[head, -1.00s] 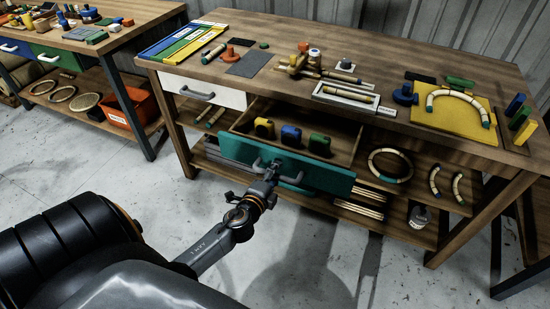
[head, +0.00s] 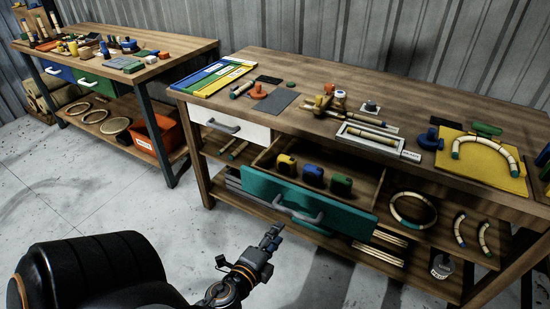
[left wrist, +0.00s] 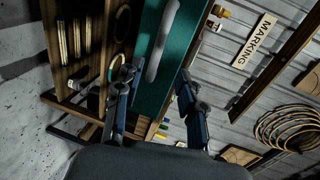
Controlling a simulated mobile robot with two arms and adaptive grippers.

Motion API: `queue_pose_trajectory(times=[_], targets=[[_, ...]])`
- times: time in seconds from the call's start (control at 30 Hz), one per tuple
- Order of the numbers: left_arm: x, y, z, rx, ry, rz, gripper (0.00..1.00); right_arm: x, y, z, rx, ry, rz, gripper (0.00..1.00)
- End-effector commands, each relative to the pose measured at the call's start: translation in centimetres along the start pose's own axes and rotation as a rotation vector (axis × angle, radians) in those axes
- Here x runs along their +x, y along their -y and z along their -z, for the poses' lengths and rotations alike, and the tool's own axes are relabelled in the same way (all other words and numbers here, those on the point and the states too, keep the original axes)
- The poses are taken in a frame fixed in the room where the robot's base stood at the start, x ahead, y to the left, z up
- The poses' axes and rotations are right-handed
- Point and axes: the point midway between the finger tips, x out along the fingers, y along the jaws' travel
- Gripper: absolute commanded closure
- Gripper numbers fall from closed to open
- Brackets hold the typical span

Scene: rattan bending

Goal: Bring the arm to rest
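My left gripper (head: 268,246) is in front of the workbench, near the open teal drawer (head: 262,191), and apart from its grey handle (head: 298,213). In the left wrist view the two fingers of my left gripper (left wrist: 158,92) stand wide apart with nothing between them. The teal drawer front (left wrist: 180,60) and its handle (left wrist: 160,42) show beyond the fingers. The drawer holds a yellow block (head: 286,164), a blue block (head: 313,175) and a green block (head: 341,184). My right gripper is in neither view.
The workbench (head: 440,105) carries a yellow board (head: 478,178) with a curved rattan piece. A rattan ring (head: 413,209) is on the lower shelf. A second table (head: 165,48) with an orange bin (head: 160,140) stands at left. The floor (head: 60,190) between is clear.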

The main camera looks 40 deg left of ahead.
Motion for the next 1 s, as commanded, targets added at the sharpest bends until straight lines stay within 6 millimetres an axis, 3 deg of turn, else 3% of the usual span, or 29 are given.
queue_pose_trajectory(times=[0.57,0.67,0.77,0.87,1.0], targets=[[-0.2,0.0,0.0,-0.001,0.000,-0.001,0.61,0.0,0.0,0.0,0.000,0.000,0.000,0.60],[0.0,-1.2,0.1,-0.021,0.000,-0.024,0.61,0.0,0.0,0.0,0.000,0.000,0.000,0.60],[0.2,-5.1,0.4,-0.091,0.002,-0.102,0.61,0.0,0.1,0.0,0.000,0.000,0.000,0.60],[0.2,-11.7,0.9,-0.212,0.016,-0.233,0.61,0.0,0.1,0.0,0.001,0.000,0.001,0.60],[-1.6,-22.2,2.0,-0.411,0.068,-0.454,0.61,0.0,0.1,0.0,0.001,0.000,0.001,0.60]])
